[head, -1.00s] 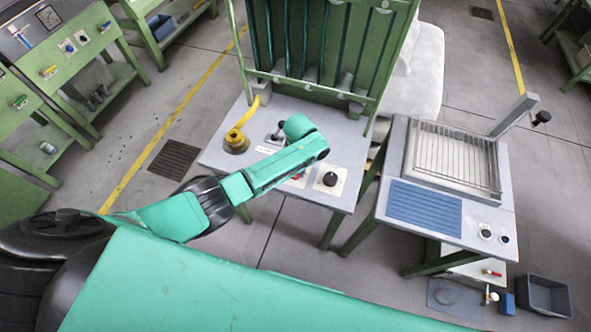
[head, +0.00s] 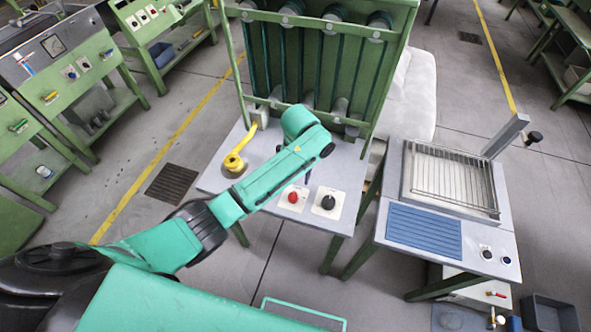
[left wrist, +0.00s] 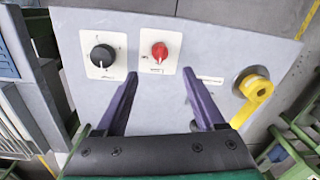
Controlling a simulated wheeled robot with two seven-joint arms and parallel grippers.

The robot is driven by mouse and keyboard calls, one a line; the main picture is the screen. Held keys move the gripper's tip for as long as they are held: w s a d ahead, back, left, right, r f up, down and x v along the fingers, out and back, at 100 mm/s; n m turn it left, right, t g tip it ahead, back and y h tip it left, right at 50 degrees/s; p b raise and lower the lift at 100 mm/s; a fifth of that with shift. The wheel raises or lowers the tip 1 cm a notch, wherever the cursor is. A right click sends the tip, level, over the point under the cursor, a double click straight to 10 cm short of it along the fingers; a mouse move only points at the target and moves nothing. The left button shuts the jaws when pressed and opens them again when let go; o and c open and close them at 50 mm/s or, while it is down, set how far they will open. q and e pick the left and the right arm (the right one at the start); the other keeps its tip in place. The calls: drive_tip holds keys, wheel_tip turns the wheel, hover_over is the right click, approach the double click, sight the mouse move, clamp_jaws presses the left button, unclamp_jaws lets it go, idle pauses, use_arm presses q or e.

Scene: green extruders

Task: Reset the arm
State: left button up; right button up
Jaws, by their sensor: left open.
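My left arm (head: 262,178) reaches in from the left over the green machine's grey panel (head: 334,170). A black knob (left wrist: 103,56) is left of the red one, and a yellow handle (left wrist: 254,92) is at right. My right gripper is not in view.
A second grey table (head: 440,262) with a wire rack (head: 452,180) and a blue ribbed pad (head: 424,232) stands at right. Green machine uprights (head: 325,65) rise behind the panel. A dark bin (head: 550,314) is on the floor.

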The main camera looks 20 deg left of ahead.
use_arm(q)
wheel_tip(320, 180, up, 4)
drive_tip(key=shift+d+f, duration=0.1)
idle(0.4)
